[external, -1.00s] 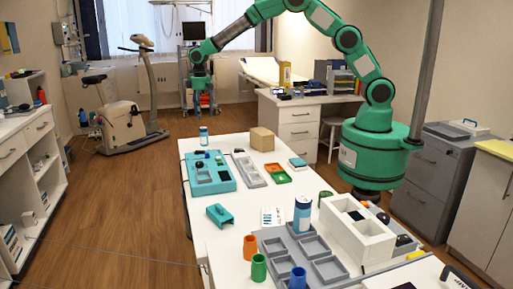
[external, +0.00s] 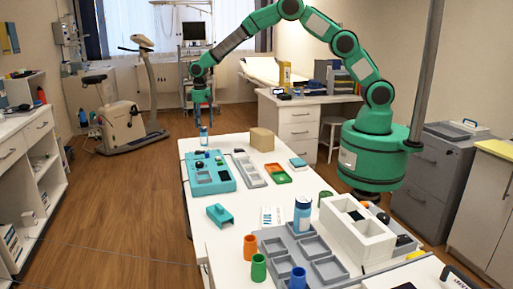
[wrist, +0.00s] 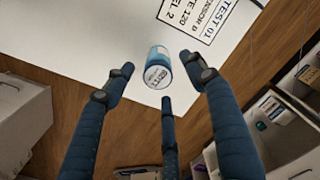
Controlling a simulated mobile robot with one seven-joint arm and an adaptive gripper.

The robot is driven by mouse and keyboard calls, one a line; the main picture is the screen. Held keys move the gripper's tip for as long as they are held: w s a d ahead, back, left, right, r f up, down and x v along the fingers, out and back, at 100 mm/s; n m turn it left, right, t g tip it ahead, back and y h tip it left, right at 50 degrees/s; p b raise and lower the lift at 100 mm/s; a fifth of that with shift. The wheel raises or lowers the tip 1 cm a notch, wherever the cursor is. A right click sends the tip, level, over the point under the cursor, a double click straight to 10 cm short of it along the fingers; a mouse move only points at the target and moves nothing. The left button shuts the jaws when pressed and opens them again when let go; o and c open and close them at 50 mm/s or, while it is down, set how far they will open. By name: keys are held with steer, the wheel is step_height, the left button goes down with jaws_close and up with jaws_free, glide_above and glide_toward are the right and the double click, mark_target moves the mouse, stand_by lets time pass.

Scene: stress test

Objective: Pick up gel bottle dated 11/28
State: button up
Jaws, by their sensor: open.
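A small white-and-blue bottle (external: 204,137) stands near the far left corner of the white table. In the wrist view the bottle (wrist: 158,69) shows between my spread fingers, with printing on its white end too small to read as a date. My gripper (external: 202,107) is open and empty just above it, and its fingers (wrist: 160,82) appear apart from the bottle. A larger blue-and-white bottle (external: 302,214) stands on the near part of the table, by the grey tray; its date cannot be read.
Printed lettering (wrist: 198,18) marks the tabletop. The table's edge is close to the bottle, with wooden floor beyond.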

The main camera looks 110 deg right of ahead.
mark_target(204, 139)
steer(key=shift+f, duration=1.65)
steer(key=shift+d+f+b, duration=0.2)
steer(key=shift+f+b, duration=0.9)
steer(key=shift+f, duration=1.55)
steer(key=c, duration=1.3)
